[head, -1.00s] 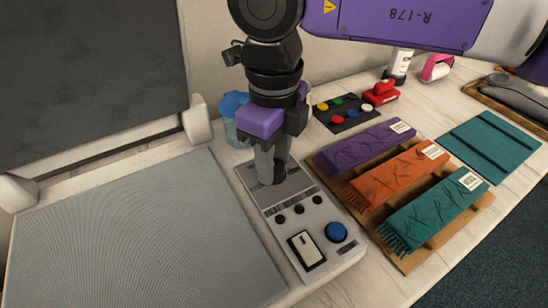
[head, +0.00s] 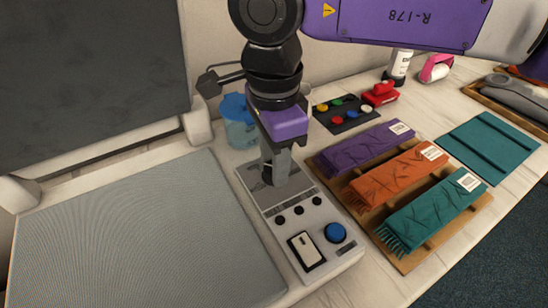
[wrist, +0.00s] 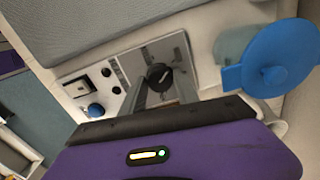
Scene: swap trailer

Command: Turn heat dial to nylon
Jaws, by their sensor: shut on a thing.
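The heat dial (wrist: 158,73) is a round black knob on a grey plate at the far end of the white control panel (head: 318,213). The panel also shows in the wrist view, with the dial near the middle. My gripper (head: 275,180) points down at the grey plate and is shut on the dial. Its fingers hide most of the dial in the head view. The dial's markings, including nylon, are too small or hidden to read.
The panel has a blue button (head: 335,232), a white rocker switch (head: 306,250) and small black knobs. A large grey press bed (head: 140,235) lies left. A blue-lidded container (head: 238,120) stands behind my gripper. Folded scarves, including an orange one (head: 400,173), lie right.

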